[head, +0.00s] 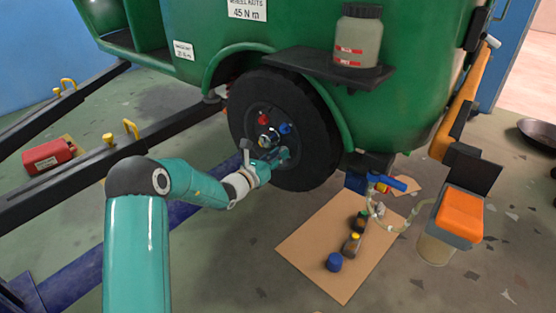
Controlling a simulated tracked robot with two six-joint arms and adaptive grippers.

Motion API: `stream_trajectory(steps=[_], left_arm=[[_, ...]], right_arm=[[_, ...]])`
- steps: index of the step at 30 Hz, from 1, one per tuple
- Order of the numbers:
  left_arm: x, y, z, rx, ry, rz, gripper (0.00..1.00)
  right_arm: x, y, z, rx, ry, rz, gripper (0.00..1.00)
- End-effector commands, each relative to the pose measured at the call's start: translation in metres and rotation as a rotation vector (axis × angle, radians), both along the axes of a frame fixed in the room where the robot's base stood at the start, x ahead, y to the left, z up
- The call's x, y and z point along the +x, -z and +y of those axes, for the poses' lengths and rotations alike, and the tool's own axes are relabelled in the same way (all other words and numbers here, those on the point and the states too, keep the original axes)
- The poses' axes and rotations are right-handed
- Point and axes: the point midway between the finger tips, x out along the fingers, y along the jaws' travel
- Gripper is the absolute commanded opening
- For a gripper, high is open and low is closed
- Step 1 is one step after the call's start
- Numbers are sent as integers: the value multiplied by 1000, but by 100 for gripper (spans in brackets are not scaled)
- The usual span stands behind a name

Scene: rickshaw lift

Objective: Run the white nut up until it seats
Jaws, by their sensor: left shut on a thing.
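The dark wheel (311,125) of the green rickshaw stands upright at the middle of the head view. On its hub sit a red nut (262,119), a blue nut (285,128) and a pale, shiny part (264,139) near the centre. My left gripper (268,153) is at the lower part of the hub, its fingers against the wheel face. It is shut on the white nut, which its fingers hide from this camera. I cannot tell from here how close the nut is to the rim. My right gripper is not in view.
A cardboard sheet (312,248) with small bottles and a blue cap (334,262) lies on the floor. A bottle (358,38) stands on the black shelf above the wheel. Dark shafts run left past a red can (49,154). An orange box (460,214) stands right.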

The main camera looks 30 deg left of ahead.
Motion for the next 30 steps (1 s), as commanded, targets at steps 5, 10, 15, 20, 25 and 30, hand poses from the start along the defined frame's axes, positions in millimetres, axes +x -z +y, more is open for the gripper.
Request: stream_trajectory(steps=[5, 10, 15, 20, 25, 30], left_arm=[[0, 2, -1, 120, 1, -9, 0], [0, 1, -1, 125, 2, -8, 0], [0, 1, -1, 124, 2, -8, 34], [0, 1, -1, 123, 2, -9, 48], [0, 0, -1, 123, 1, -10, 48], [-6, 1, 0, 122, 1, -10, 48]], right_arm=[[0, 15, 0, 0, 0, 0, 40], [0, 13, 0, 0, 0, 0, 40], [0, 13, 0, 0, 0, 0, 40], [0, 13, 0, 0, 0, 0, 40], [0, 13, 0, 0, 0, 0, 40], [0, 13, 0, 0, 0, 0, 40]])
